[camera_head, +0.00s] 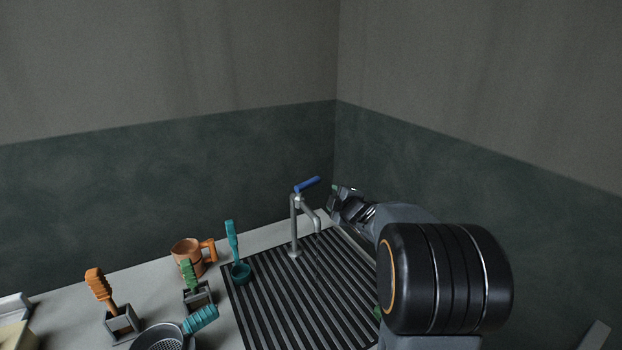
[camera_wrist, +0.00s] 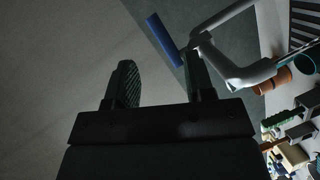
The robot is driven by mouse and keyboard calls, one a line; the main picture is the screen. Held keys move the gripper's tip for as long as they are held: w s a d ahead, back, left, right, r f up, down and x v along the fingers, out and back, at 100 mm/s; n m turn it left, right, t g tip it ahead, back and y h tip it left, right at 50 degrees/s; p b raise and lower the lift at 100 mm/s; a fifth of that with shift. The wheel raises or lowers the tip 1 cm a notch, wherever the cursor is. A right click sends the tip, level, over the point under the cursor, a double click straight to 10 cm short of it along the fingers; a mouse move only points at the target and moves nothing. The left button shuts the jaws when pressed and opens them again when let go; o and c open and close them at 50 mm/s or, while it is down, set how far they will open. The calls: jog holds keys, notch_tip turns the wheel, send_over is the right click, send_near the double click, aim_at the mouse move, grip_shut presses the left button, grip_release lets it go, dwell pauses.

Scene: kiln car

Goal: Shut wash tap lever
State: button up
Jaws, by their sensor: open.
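The wash tap (camera_head: 295,225) is a grey metal post with a spout bending down to the right, standing at the back of the slatted drainer. Its blue lever (camera_head: 307,184) sits on top and points right, tilted slightly up. My gripper (camera_head: 338,197) is open and empty, just right of the lever. In the wrist view the blue lever (camera_wrist: 163,40) lies beyond the fingertips, by the right finger; my gripper (camera_wrist: 160,75) has its fingers apart with nothing between them. I cannot tell whether the right finger touches the lever or tap.
The slatted drainer (camera_head: 290,300) lies below the tap. To its left stand an orange mug (camera_head: 188,256), a teal-handled tool (camera_head: 232,240) in a cup, a green-handled tool (camera_head: 189,272), an orange-handled tool (camera_head: 99,284) and a sieve (camera_head: 160,338). Walls close in behind and right.

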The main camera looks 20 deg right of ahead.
aim_at(313, 184)
jog(key=w+n+y+p, duration=0.2)
jog(key=w+n, duration=0.1)
jog(key=w, duration=0.1)
jog(key=w+a+f+n+y+p, duration=0.1)
jog(key=w+n+y+p, duration=0.1)
jog(key=w, duration=0.3)
jog(key=w+a+n+t+y+p, duration=0.1)
jog(key=w+n+y+p, duration=0.1)
jog(key=w+n+y, duration=0.1)
jog(key=shift+w+a+f+n+y, duration=0.1)
jog(key=shift+w+f+n+y, duration=0.1)
jog(key=shift+w+n, duration=0.15)
jog(key=shift+w+a+f+n+y, duration=0.1)
jog(key=shift+w+n+y, duration=0.15)
jog(key=shift+w, duration=0.15)
jog(key=shift+c, duration=0.3)
grip_shut()
